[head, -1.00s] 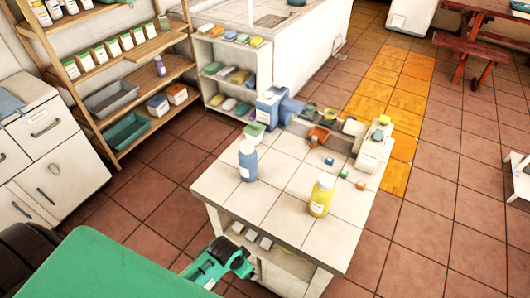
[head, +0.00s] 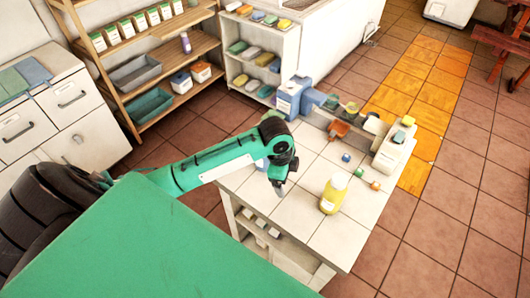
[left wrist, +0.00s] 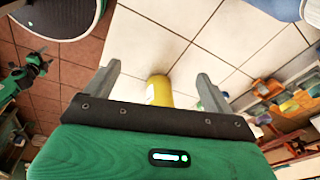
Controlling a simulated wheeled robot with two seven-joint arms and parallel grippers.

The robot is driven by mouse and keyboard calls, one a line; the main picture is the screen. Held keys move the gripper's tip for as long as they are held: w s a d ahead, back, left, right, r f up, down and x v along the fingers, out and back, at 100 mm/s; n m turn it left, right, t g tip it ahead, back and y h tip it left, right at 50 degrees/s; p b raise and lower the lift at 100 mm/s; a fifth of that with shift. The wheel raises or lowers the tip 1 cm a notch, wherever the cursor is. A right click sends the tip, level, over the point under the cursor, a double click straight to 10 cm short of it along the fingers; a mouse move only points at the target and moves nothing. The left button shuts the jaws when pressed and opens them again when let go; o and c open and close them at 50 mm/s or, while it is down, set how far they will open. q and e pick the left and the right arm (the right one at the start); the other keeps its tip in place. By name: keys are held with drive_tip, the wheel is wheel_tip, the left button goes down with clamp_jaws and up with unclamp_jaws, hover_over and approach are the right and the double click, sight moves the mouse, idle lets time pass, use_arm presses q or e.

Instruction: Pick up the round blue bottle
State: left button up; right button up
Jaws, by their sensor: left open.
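My right gripper (left wrist: 34,66) shows small at the left there.
A blue box-like dispenser (head: 291,97) and a raised ledge with small pots line the table's back. A wooden shelf (head: 165,60) and white drawers (head: 45,110) stand left. The table's front is clear.

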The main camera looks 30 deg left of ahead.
use_arm(q)
drive_tip(key=w+a+r+m+g+y, duration=0.1)
drive_tip(key=w+a+r+m, duration=0.1)
drive_tip(key=w+a+r, duration=0.4)
drive_tip(key=w+a+r+m+g+y, duration=0.1)
drive_tip(key=w+a+r+m, duration=0.15)
drive_tip(key=a+r, duration=0.5)
drive_tip(key=shift+n, duration=0.35)
drive_tip(key=f+p, duration=0.1)
drive_tip(key=f, duration=0.5)
drive_tip(key=f+p, duration=0.1)
drive_tip(key=f, duration=0.1)
drive_tip(key=shift+w+a+f+p, duration=0.25)
drive_tip(key=shift+w+f+p, duration=0.05)
drive_tip(key=shift+w+f, duration=0.1)
drive_tip(key=shift+f+p, duration=0.35)
drive_tip(key=shift+f, duration=0.05)
wheel_tip(320, 180, down, 5)
drive_tip(key=shift+d+r+p, duration=0.1)
drive_tip(key=shift+r+p, duration=0.05)
drive_tip(key=shift+p, duration=0.9)
drive_tip(key=c, duration=1.7)
drive_tip(key=shift+c, duration=0.3)
drive_tip(key=shift+w+r, duration=0.1)
drive_tip(key=shift+r, duration=0.1)
